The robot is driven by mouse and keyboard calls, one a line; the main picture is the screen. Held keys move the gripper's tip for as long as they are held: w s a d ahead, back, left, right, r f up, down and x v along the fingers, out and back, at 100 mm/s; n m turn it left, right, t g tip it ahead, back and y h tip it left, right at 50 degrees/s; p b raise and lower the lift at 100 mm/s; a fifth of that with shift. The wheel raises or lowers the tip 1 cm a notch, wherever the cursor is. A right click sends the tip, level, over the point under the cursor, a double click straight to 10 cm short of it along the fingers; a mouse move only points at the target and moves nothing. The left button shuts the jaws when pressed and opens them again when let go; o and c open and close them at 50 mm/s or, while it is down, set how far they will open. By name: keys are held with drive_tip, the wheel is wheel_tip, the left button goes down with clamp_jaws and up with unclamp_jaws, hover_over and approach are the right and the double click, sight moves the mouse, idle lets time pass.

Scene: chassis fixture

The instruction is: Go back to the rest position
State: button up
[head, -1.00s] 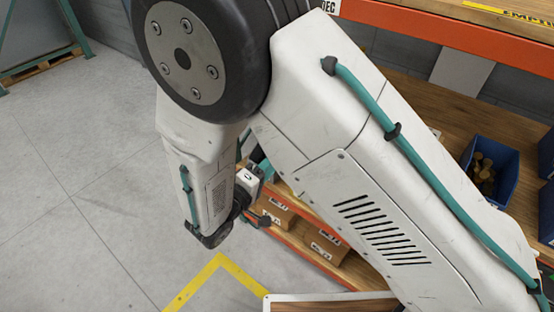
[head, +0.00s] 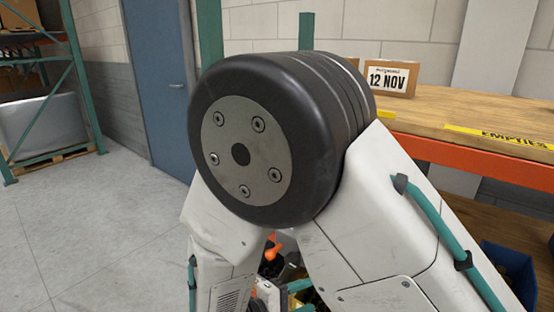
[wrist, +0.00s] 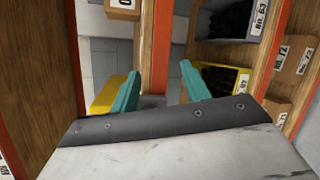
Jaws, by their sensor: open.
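My gripper (wrist: 160,90) shows in the wrist view as two teal fingers held wide apart, with nothing between them. A shelf rack with orange edges and wooden boards fills the space ahead of it. An orange upright (wrist: 157,45) stands in line with the gap between the fingers. In the head view my folded arm covers the middle of the picture, and I cannot make out the fingers there.
A wooden shelf (head: 470,118) with an orange edge runs along the right and bears a date card (head: 388,78). A blue bin (head: 512,268) sits below it. A blue door (head: 160,85) stands behind. Grey floor (head: 95,215) is clear at left.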

drive_tip(key=s+d+r+m+g+y, duration=0.3)
drive_tip(key=s+d+r+m+y, duration=0.2)
drive_tip(key=s+d+r, duration=0.3)
drive_tip(key=s+d+r+m+g+y, duration=0.3)
drive_tip(key=s+d+r+m+y, duration=0.2)
drive_tip(key=d+r, duration=0.8)
drive_tip(key=s+r+y, duration=0.1)
drive_tip(key=s+y, duration=0.2)
drive_tip(key=shift+s+r+m+g, duration=0.15)
drive_tip(key=shift+s+m+g, duration=0.05)
drive_tip(key=shift+m+g, duration=0.1)
